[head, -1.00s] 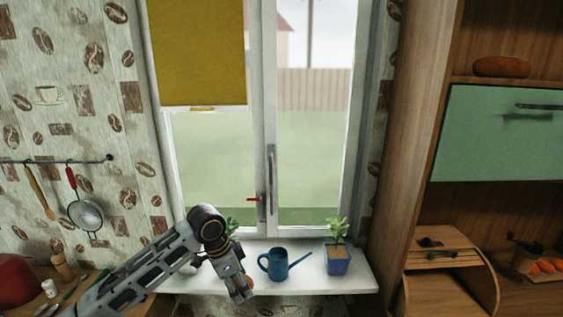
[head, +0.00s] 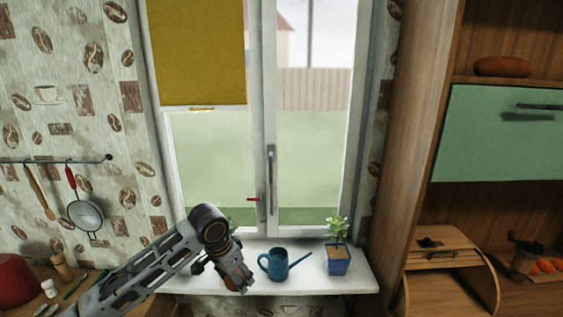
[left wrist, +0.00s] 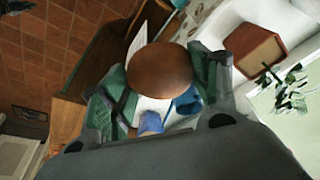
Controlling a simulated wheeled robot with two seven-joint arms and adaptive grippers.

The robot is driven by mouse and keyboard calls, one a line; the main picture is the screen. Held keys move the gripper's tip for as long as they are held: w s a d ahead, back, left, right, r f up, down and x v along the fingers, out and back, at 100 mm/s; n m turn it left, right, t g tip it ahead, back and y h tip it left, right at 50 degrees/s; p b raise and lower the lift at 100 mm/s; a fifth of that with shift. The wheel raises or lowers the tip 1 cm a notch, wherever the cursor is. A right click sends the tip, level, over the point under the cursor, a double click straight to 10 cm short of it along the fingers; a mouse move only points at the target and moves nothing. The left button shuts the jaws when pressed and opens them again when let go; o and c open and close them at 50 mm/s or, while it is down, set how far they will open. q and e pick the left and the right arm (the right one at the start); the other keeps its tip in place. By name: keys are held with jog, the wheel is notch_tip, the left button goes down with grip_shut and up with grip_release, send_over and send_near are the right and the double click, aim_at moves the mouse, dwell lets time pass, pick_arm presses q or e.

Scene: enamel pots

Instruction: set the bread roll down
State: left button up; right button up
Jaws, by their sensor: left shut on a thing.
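The bread roll (left wrist: 158,70) is round and brown, and sits between the green-padded fingers of my left gripper (left wrist: 162,82) in the left wrist view. The gripper is shut on it. In the head view my left gripper (head: 241,284) is low at the windowsill (head: 300,285), just left of the blue watering can. The roll is mostly hidden there behind the fingers. I cannot tell whether it touches the sill. My right gripper is not in view.
The blue watering can (head: 278,264) stands close to the right of my left gripper. A blue pot with a plant (head: 338,262) stands further right on the sill. Another plant is partly hidden behind my left arm. The window (head: 225,160) rises behind.

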pick_arm(q)
jog(key=shift+w+a+r+n+y+b, duration=0.65)
jog(key=shift+w+a+r+n, duration=1.05)
jog(key=shift+a+n, duration=1.3)
jog(key=s+a+f+b, duration=0.1)
jog(key=s+f, duration=0.4)
jog(key=f, duration=0.5)
jog(key=s+a+f+n+b, duration=0.1)
jog(key=s+f, duration=0.4)
jog(key=f, duration=0.5)
jog(key=shift+s+a+n+t+b, duration=0.3)
jog(key=shift+s+a+t+b, duration=0.1)
jog(key=shift+a, duration=0.1)
jog(key=shift+y, duration=0.25)
